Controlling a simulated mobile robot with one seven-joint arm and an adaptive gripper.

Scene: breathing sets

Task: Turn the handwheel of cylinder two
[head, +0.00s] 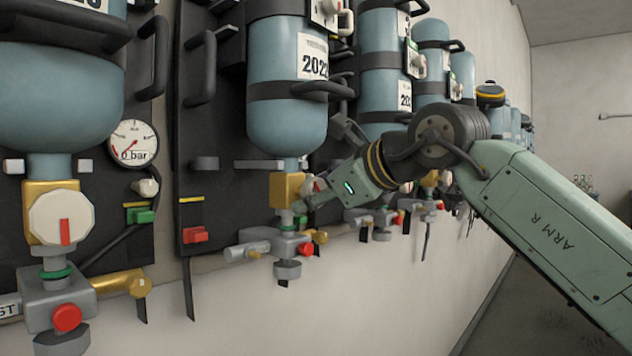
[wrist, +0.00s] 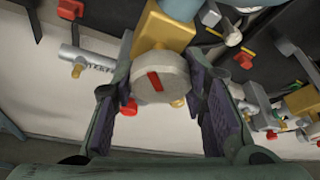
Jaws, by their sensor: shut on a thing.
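Cylinder two is taken to be the blue-grey cylinder (head: 287,110) with a 2022 label, second from the left in the head view. Its brass valve block (head: 287,188) sits below its neck. In the wrist view its pale round handwheel (wrist: 163,86), with a red mark tilted slightly off vertical, lies between my two dark-padded fingers. My gripper (head: 308,196) is shut on this handwheel. In the head view the gripper covers most of the wheel.
The nearest cylinder (head: 60,90) at left has its own white handwheel (head: 61,218) and a gauge (head: 133,142) marked bar. More cylinders (head: 432,60) line the wall at right. A grey fitting (head: 275,243) with a red knob (head: 305,250) hangs below the gripped valve.

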